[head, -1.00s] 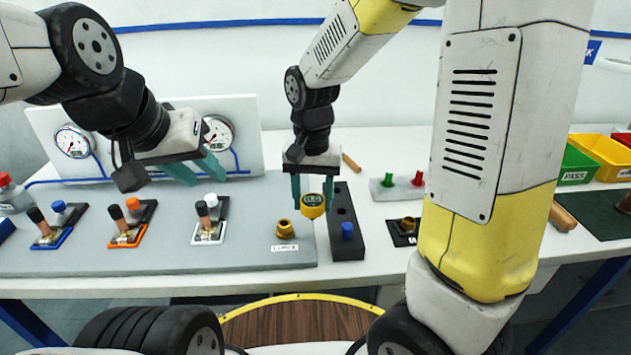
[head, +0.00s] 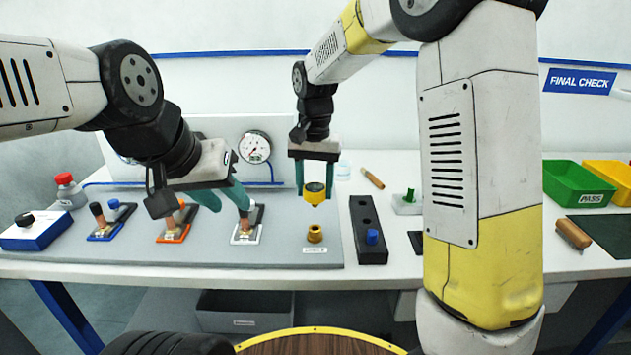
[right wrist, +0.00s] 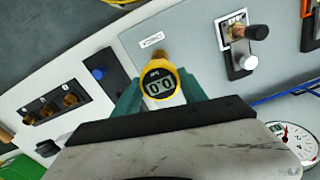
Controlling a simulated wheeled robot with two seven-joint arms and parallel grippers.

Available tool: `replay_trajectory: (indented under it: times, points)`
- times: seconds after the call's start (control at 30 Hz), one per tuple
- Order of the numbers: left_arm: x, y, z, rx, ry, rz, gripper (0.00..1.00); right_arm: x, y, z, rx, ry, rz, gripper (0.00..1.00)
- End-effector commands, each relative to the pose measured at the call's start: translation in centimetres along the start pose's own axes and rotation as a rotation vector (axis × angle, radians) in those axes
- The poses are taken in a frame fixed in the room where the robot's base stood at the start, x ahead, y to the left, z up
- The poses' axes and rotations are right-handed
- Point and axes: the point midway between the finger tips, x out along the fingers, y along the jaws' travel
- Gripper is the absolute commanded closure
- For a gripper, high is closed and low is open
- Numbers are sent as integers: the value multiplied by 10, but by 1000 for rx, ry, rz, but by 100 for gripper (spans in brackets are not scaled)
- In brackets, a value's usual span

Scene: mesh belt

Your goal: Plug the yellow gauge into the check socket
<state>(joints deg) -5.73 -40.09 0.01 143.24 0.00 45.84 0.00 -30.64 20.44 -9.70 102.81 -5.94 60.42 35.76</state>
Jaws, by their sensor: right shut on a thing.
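The yellow gauge (head: 315,193), a round body with a digital display, is held upright between the fingers of my right gripper (head: 315,180). In the right wrist view, the gauge (right wrist: 159,85) faces the camera and reads like 0.0. A brass socket (head: 314,233) with a small label stands on the grey board, directly below the gauge in the head view with a visible gap. In the right wrist view the socket (right wrist: 160,55) is partly hidden behind the gauge. My left gripper (head: 222,197) is open and empty near the white-framed station.
A black block (head: 369,250) with a blue plug is right of the socket. White (head: 245,235), orange (head: 174,235) and blue (head: 105,230) stations stand left along the grey board (head: 280,255). Green (head: 580,185) and yellow bins are far right. A dial gauge (head: 254,147) is behind.

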Motion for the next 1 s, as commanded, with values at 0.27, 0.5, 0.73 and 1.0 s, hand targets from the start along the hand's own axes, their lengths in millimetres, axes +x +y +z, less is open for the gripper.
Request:
replay_trajectory:
  times: [0.27, 0.5, 0.73, 1.0]
  points:
    - [0, 0, 0, 0, 0, 0, 64, 24, 0, 0, 0, -2, 2, 98]
    - [0, 0, 0, 0, 0, 0, 64, 45, 0, 0, 0, -1, 1, 98]
    - [0, 0, 0, 0, 0, 0, 64, 54, 0, 0, 0, 0, 1, 98]
    - [0, 0, 0, 0, 0, 0, 64, 55, 0, 0, 0, 0, 0, 98]
